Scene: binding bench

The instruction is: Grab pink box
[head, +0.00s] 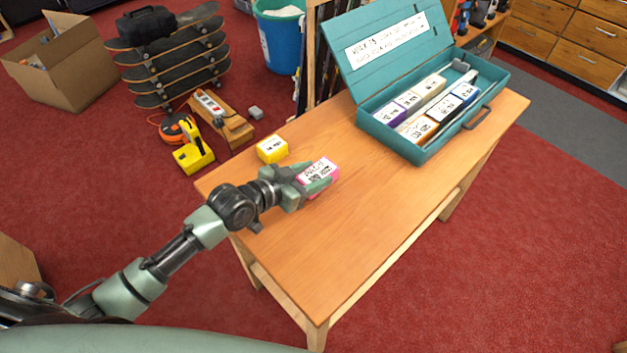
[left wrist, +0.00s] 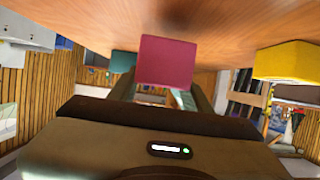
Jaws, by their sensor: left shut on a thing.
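The pink box (head: 317,173) has a white label with dark writing on top. It is at the left part of the wooden table in the head view. My left gripper (head: 315,180) is shut on it, with a finger along its near side. In the left wrist view the pink box (left wrist: 166,61) shows as a plain pink face between the fingers, close to the table surface. I cannot tell whether it touches the table. My right gripper is not in view.
A yellow box (head: 272,149) sits on the table (head: 390,200) beside the gripper; it also shows in the left wrist view (left wrist: 287,62). An open teal case (head: 428,151) with several labelled boxes stands at the back right. The table's near part is clear.

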